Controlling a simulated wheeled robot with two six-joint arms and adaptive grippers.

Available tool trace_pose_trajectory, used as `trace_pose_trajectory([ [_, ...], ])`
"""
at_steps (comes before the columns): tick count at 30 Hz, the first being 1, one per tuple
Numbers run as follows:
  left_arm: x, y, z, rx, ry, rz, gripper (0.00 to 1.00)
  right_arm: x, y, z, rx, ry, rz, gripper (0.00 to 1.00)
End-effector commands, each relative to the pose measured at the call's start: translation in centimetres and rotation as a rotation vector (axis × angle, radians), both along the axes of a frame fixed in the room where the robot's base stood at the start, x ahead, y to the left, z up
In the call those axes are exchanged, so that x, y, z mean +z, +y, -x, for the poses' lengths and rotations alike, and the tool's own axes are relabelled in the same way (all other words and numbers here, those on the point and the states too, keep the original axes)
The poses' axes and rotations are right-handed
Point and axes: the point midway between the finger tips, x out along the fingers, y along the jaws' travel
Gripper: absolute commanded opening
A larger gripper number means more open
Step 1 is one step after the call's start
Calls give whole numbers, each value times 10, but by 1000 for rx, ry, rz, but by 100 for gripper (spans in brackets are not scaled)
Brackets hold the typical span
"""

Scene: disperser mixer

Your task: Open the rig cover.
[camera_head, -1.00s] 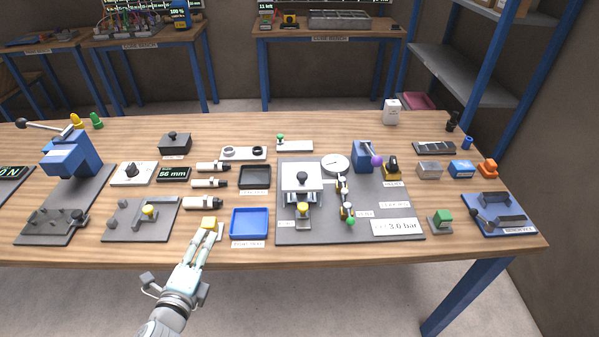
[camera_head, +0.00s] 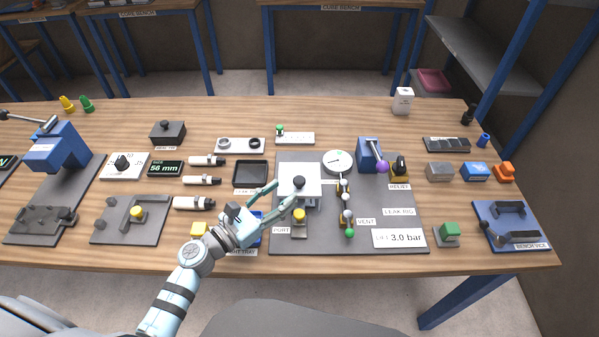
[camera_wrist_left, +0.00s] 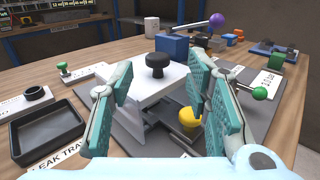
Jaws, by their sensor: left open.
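The rig cover (camera_head: 296,174) is a white square lid with a black knob (camera_head: 299,181) on top, on the grey leak rig plate (camera_head: 388,238). It looks closed. My left gripper (camera_head: 283,194) is open and empty at the cover's front left. In the left wrist view the cover (camera_wrist_left: 136,79) and its black knob (camera_wrist_left: 157,65) stand ahead, between and beyond the spread fingers of my left gripper (camera_wrist_left: 160,100). I cannot tell whether a finger touches the cover. My right gripper is not in view.
A yellow port knob (camera_head: 299,215) stands just in front of the cover. A gauge (camera_head: 338,161), a green-tipped vent lever (camera_head: 349,233) and a blue block with a purple-ended lever (camera_head: 371,155) stand to the right. A black tray (camera_head: 251,174) lies to the left.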

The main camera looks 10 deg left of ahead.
Motion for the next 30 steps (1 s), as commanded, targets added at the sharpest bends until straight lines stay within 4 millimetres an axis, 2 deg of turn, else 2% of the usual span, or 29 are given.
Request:
trace_pose_trajectory([
  [3, 2, -14, -25, 1, 0, 4, 44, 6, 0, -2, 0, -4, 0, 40],
  [9, 0, -31, -51, -1, 0, 2, 44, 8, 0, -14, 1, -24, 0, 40],
  [20, 0, -35, -58, -1, 1, 2, 44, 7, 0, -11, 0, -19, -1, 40],
  [23, 0, -35, -58, -1, 1, 2, 31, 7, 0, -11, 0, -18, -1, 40],
  [28, 0, -35, -58, 0, 1, 2, 4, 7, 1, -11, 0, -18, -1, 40],
  [30, 0, -35, -58, 0, 1, 2, 0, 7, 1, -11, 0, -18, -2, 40],
])
